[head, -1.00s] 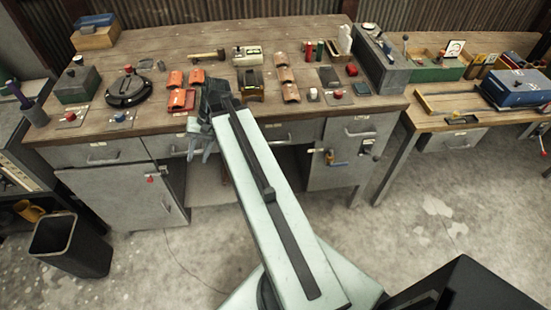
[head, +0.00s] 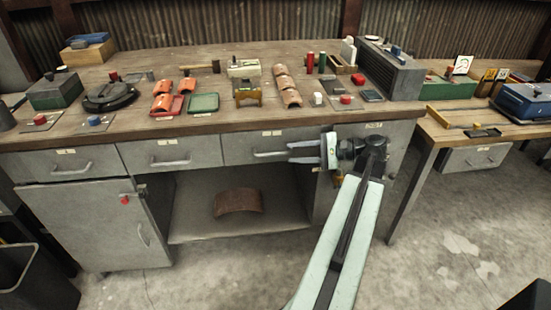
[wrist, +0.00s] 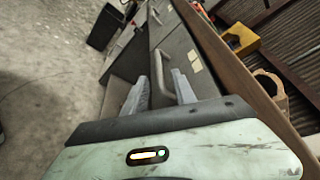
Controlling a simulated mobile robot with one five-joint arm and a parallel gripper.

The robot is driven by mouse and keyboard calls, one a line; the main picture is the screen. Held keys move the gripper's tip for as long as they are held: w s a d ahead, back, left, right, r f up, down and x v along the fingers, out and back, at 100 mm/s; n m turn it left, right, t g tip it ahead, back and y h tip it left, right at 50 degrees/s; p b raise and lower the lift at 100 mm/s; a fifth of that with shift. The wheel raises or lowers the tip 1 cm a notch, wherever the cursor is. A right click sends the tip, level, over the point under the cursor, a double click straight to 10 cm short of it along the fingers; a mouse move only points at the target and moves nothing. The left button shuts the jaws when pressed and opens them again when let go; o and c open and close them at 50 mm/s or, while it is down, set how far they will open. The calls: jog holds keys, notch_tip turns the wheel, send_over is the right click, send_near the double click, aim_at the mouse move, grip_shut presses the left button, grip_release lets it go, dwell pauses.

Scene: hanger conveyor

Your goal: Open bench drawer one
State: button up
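The bench has a row of grey drawers under its wooden top, all shut: a left drawer (head: 65,163), a middle drawer (head: 150,152) and a third drawer (head: 240,146). Their labels are too small to read. My gripper (head: 292,152) points left along the bench front, at the right end of the third drawer's handle (head: 268,154). In the wrist view my gripper (wrist: 160,88) is open, with a bar handle (wrist: 158,75) showing between its spread fingers. I cannot tell whether either finger touches it. My wrist hides much of the drawer farther right.
The bench top (head: 215,118) holds orange pieces, a green tray (head: 203,103) and other small items. Below is an open shelf with a curved brown piece (head: 238,202). A cabinet door (head: 95,225) is at left, a black bin (head: 35,280) at lower left.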

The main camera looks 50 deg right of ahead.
aim_at(281, 153)
jog(key=b+x, duration=0.1)
jog(key=x, duration=0.6)
jog(key=shift+s, duration=0.1)
grip_shut()
dwell(1.1)
